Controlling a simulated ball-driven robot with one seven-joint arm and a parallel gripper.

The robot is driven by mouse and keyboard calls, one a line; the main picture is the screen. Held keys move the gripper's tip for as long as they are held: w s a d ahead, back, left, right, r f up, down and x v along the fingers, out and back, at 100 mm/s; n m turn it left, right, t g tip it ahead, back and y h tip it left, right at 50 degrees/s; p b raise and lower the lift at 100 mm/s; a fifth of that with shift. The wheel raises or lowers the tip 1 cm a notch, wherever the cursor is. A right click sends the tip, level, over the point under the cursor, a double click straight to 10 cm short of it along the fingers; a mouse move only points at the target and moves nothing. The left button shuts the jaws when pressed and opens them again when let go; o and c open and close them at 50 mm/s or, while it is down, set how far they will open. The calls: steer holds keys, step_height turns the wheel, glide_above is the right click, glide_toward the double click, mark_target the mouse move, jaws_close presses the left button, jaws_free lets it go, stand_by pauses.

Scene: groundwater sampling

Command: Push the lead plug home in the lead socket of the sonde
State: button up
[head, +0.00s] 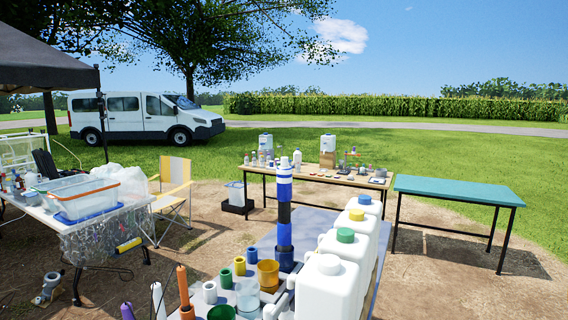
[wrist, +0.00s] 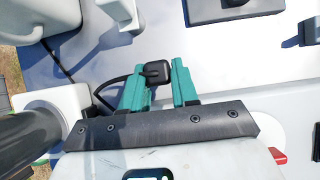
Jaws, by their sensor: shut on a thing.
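My gripper (wrist: 159,82) shows in the wrist view with two teal fingers. They are closed on the sides of a small black plug (wrist: 157,70), whose squarish head shows between the fingertips. A black cable (wrist: 112,82) runs from beside the fingers and curves away to the left. The plug's far end is hidden from this camera. I cannot make out the lead socket or tell whether the plug touches it. I cannot single out the sonde or my gripper in the head view.
White jerrycans with a yellow cap (head: 356,214), a green cap (head: 345,235) and a blue cap (head: 364,199) line the near table's right side. Coloured cups, among them an ochre one (head: 268,273), crowd its front. A teal-topped table (head: 458,189) at right is empty.

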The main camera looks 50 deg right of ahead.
steer(key=shift+r+p, duration=2.25)
steer(key=shift+p, duration=0.2)
steer(key=shift+r, duration=1.05)
